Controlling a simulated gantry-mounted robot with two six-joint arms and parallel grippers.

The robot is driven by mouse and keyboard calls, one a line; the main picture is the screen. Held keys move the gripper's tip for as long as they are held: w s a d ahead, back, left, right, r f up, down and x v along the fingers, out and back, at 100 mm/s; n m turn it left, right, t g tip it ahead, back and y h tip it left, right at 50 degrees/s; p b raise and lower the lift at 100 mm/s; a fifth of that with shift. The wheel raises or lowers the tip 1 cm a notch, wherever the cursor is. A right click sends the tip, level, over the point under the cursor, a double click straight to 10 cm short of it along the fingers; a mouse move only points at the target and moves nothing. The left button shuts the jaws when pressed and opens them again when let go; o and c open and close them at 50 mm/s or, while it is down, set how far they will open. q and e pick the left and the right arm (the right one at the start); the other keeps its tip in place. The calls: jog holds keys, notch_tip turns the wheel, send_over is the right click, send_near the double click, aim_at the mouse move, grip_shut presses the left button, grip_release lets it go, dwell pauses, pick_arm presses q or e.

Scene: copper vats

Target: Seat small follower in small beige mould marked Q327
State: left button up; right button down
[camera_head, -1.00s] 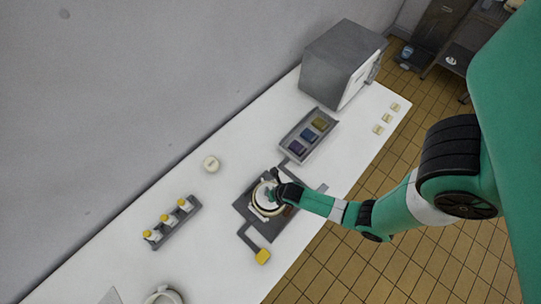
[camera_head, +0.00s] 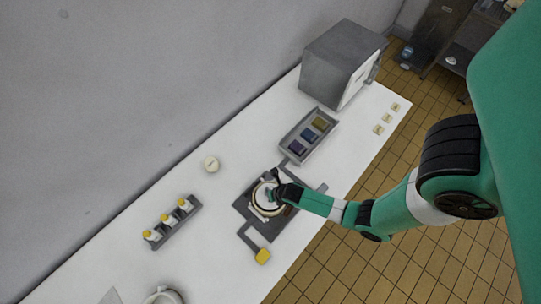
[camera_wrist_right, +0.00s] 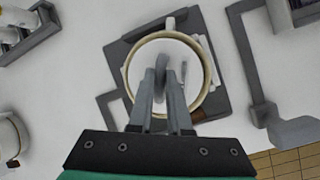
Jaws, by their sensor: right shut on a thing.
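The beige mould (camera_head: 254,208) is a round ring on the dark grey square plate (camera_head: 243,203) in the middle of the worktop. Its rim also shows in the right wrist view (camera_wrist_right: 127,76). No Q327 marking is legible on it. The small follower (camera_wrist_right: 172,49) is a white disc with a grey upright grip, showing inside the mould's rim. I cannot tell how deep or level it sits. My right gripper (camera_wrist_right: 161,76) is over the mould, shut on the follower's grip. In the head view the gripper (camera_head: 273,186) hides part of the mould. My left gripper is out of view.
A grey tray (camera_head: 284,147) with coloured blocks stands behind right. A rack (camera_head: 180,221) of yellow-capped bottles is left. A small round cream piece (camera_head: 211,164) lies near the wall. Worktop between them is clear.

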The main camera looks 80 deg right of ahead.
jog(key=shift+f+b, duration=0.85)
jog(key=shift+f, duration=0.3)
dwell(0.4)
jog(key=c, duration=0.8)
grip_release()
jog(key=p+v, duration=0.5)
jog(key=v, duration=0.6)
jog(key=shift+s+r+p, duration=0.2)
jog(key=shift+r+p, duration=0.1)
jog(key=shift+p, duration=0.05)
